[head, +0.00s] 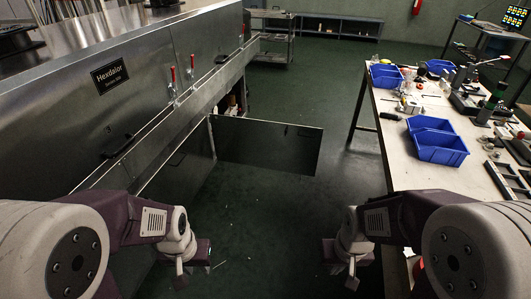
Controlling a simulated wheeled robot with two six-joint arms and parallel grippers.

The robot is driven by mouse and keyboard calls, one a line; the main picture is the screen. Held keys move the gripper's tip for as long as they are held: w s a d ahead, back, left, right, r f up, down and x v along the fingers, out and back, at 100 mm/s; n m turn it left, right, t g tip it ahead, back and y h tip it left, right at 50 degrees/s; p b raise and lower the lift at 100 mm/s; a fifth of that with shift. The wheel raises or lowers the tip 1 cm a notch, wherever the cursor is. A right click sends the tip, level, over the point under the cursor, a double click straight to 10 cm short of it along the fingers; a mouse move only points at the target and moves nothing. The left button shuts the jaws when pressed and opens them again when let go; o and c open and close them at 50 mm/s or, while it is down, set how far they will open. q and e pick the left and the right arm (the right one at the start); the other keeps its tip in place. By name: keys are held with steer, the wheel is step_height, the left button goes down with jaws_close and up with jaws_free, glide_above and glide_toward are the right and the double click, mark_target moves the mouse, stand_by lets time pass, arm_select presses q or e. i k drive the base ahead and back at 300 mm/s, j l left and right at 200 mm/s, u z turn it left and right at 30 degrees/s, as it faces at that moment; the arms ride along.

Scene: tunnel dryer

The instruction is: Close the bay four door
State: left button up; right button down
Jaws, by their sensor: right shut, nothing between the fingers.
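An open lower door (268,148) of the metal dryer (150,85) stands out into the aisle, a dark flat panel with a thin light edge. It hinges near the dryer's side, and I see no bay number on it. An opening with some items inside shows behind its hinge end. My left gripper (182,279) hangs low in front of the dryer, short of the door and apart from it; its finger gap cannot be made out. My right gripper (351,282) is shut and empty, low near the workbench, also apart from the door.
A workbench (400,165) with blue bins (437,148) and tools runs along the right. Upper dryer panels carry red-handled latches (173,78). A cart (270,35) and low shelving (340,27) stand at the back. The green floor (265,215) between dryer and bench is mostly clear.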

mark_target(242, 140)
steer(key=i+l, duration=0.1)
steer(key=i, duration=2.45)
steer(key=l+z, duration=0.05)
steer(key=l, duration=0.05)
